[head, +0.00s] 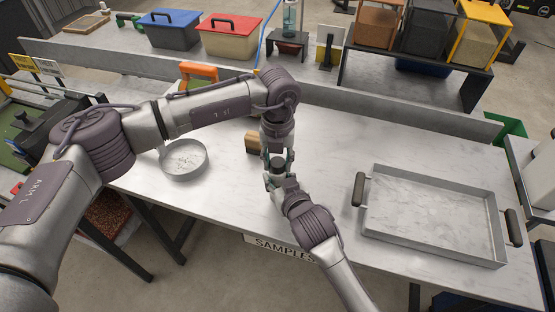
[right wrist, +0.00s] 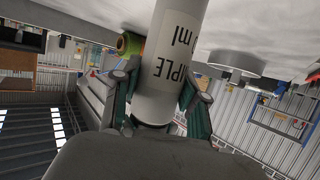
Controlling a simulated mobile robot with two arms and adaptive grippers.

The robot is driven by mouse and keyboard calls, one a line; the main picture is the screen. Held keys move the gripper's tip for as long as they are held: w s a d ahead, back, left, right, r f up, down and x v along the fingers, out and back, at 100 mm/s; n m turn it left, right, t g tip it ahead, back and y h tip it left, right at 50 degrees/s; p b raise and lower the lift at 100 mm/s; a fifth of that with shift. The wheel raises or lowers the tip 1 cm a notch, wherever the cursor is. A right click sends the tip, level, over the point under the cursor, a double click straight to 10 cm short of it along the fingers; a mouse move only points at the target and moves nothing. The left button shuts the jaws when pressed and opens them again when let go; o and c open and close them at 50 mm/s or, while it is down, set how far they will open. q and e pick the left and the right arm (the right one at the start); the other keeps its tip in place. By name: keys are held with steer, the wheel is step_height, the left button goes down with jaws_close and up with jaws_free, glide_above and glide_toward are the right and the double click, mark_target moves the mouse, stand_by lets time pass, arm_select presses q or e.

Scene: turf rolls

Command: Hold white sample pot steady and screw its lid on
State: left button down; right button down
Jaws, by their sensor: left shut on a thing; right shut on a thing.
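The white sample pot (right wrist: 168,65), with black lettering, fills the upper middle of the right wrist view. My right gripper (right wrist: 158,105) is shut on it, with a finger on each side. In the head view my right gripper (head: 277,178) comes from the lower right and ends just below my left gripper (head: 277,152). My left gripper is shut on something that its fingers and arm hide. The two grippers are very close together over the table. The pot is mostly hidden in the head view, and I cannot make out the lid in either view.
A metal tray (head: 368,210) with dark handles lies on the table's right. A black rack (head: 412,78) stands at the back right. The table between grippers and tray is clear.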

arm_select(q)
steer(key=m, duration=2.4)
steer(key=shift+m, duration=0.3)
steer(key=c, duration=0.7)
jaws_free()
steer(key=shift+r, duration=2.2)
